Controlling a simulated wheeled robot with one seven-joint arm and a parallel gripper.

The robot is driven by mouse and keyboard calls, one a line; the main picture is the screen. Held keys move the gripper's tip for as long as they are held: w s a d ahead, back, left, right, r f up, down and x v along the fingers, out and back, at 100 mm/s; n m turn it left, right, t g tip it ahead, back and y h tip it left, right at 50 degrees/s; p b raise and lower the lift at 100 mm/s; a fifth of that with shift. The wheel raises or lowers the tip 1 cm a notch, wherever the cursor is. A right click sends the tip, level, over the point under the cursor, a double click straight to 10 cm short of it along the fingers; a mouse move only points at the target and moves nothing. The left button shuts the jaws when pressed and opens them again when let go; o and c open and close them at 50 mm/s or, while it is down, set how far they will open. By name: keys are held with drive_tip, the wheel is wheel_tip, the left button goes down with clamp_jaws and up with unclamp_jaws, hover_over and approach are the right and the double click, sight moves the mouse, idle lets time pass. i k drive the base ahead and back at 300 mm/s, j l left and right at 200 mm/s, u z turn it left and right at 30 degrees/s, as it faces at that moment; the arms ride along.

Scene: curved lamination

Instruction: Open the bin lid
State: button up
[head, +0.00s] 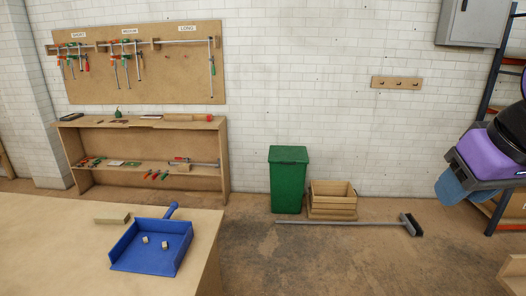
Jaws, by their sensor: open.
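A green bin (287,185) stands upright on the floor against the white brick wall, near the middle of the head view. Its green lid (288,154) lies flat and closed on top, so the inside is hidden. My gripper (453,188) shows at the right edge of the view, in front of the wall, with purple and black arm parts behind it. It is open and appears empty, well to the right of the bin and apart from it. Its far side is cut off by the picture edge.
A wooden crate (332,197) stands right of the bin. A broom (345,223) lies on the floor in front of both. A workbench (190,235) with a blue dustpan (151,246) fills the lower left. A low shelf (140,185) stands left. Floor in front of the broom is clear.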

sight(284, 155)
drive_tip(key=i, duration=3.45)
drive_tip(key=i+u, duration=0.25)
drive_tip(key=i, duration=0.2)
